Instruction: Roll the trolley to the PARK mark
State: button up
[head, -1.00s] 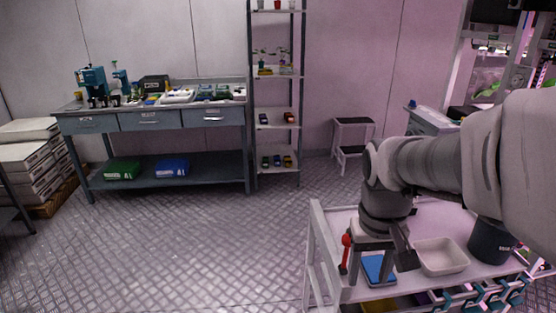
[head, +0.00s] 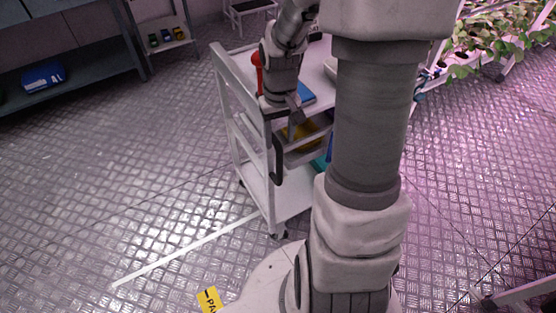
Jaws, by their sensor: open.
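The white trolley (head: 240,110) stands upright in the middle of the head view, with a top tray, lower shelves and small dark wheels. A dark upright handle (head: 278,160) is on its near end. My gripper (head: 284,114) is open at the near edge of the trolley top, just above the handle; whether it touches is unclear. A white floor line (head: 185,250) runs from near the label's left up to the trolley's near wheels. My arm hides the trolley's right side.
A workbench (head: 75,62) and shelf rack (head: 165,38) stand back left, a step stool (head: 250,8) behind, plant racks (head: 500,30) at right. The left floor is clear.

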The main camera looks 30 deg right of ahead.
aim_at(279, 160)
notch_tip(279, 160, down, 10)
jog(key=b, duration=0.2)
jog(key=shift+r+b, duration=0.2)
jog(key=shift+b, duration=0.1)
grip_shut()
dwell(1.1)
